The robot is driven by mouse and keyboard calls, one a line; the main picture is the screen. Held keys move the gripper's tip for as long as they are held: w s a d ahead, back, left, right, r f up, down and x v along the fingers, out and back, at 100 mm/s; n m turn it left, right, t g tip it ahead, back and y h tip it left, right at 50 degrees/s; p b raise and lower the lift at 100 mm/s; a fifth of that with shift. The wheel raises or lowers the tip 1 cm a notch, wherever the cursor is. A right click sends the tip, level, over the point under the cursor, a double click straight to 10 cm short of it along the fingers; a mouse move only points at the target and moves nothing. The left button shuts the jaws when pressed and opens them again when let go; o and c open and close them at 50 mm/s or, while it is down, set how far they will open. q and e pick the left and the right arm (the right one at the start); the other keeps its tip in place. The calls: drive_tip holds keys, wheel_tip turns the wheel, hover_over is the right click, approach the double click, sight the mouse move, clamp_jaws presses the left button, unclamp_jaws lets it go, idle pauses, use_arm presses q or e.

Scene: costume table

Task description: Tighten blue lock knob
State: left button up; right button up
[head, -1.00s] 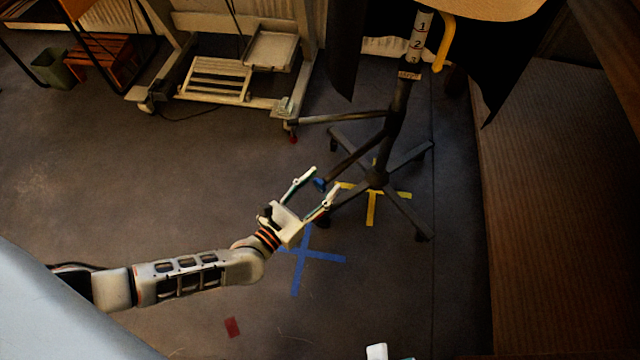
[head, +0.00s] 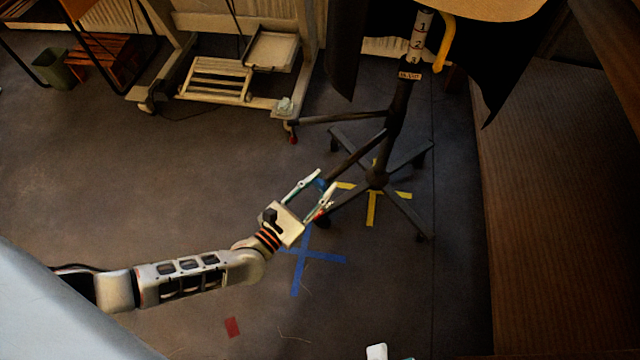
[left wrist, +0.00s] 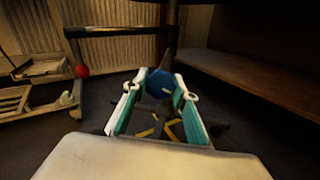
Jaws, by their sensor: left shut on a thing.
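The blue lock knob (left wrist: 160,82) sits between the fingertips of my left gripper (left wrist: 160,77) in the left wrist view. In the head view only a small blue part of the knob (head: 320,184) shows between the fingers of the left gripper (head: 327,178). The left gripper is shut on the knob, with one finger on each side. The knob is beside the lower part of a dark upright stand (head: 397,110) with a wheeled base. Whether the knob is tight cannot be told.
A red knob (left wrist: 82,71) is to the left, also small in the head view (head: 293,139). A pale wheeled frame (head: 215,80) stands at the back left. A wooden bench (head: 560,200) is at the right. Yellow tape (head: 372,208) and blue tape (head: 320,255) mark the floor.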

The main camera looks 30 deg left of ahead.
use_arm(q)
drive_tip(key=m, duration=0.4)
drive_tip(key=shift+a+m+t, duration=0.1)
drive_tip(key=shift+m+t, duration=0.2)
drive_tip(key=m, duration=0.4)
drive_tip(key=shift+h, duration=0.4)
drive_tip(key=m, duration=0.4)
drive_tip(key=shift+h, duration=0.4)
drive_tip(key=m, duration=0.4)
drive_tip(key=shift+r+h, duration=0.1)
drive_tip(key=shift+h, duration=0.2)
drive_tip(key=m+h, duration=0.1)
drive_tip(key=m, duration=0.3)
drive_tip(key=shift+r, duration=0.1)
drive_tip(key=m, duration=0.5)
drive_tip(key=shift+r+g+h+p, duration=0.1)
drive_tip(key=shift+g+h+p, duration=0.2)
drive_tip(key=shift+g+p, duration=0.1)
drive_tip(key=shift+m, duration=1.1)
drive_tip(key=shift+m+g+p, duration=0.4)
drive_tip(key=shift+m+p, duration=0.05)
drive_tip(key=shift+m, duration=1.55)
use_arm(e)
drive_tip(key=shift+d+n, duration=0.6)
drive_tip(key=shift+n, duration=0.6)
